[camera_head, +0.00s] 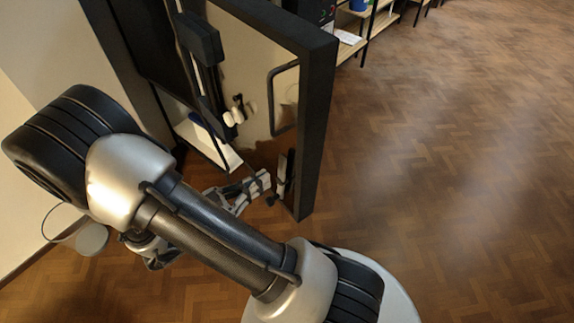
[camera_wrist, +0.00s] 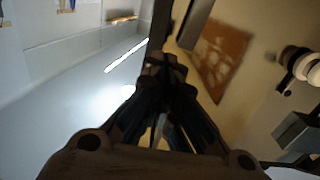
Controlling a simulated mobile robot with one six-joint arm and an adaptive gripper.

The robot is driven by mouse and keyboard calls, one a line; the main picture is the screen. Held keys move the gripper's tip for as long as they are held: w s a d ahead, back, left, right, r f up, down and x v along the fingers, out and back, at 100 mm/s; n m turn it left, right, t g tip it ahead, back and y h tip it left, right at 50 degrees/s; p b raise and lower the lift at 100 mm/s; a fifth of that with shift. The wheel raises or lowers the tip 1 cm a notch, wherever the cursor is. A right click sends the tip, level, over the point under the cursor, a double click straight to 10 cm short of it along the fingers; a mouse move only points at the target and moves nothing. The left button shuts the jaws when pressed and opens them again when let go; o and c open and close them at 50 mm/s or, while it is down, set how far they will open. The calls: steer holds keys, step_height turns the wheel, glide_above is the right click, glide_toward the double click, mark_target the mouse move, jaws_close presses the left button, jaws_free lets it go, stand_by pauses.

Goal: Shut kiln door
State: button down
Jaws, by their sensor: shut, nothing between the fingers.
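The kiln door (camera_head: 318,110) stands open in the head view, a thick dark frame around a shiny tan panel. It also shows in the wrist view as a tan surface (camera_wrist: 250,75) on the right. A dark handle-like loop (camera_head: 272,105) and pale round knobs (camera_head: 235,112) show at the panel; the knobs also appear in the wrist view (camera_wrist: 298,65). My gripper (camera_head: 265,181) is low beside the panel, near the door's lower free corner, with its fingers shut and empty (camera_wrist: 164,68). I cannot tell whether it touches the door. My arm hides part of the area below.
Shelves (camera_head: 370,30) with a blue container (camera_head: 358,5) and papers stand behind the door. The wooden floor (camera_head: 460,150) is clear to the right. A pale wall (camera_head: 25,130) is at the left.

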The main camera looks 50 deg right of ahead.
mark_target(298, 158)
steer(key=d, duration=0.3)
steer(key=d+b, duration=0.1)
steer(key=d, duration=0.1)
steer(key=s+d+b, duration=0.1)
steer(key=d, duration=0.2)
steer(key=shift+d, duration=0.3)
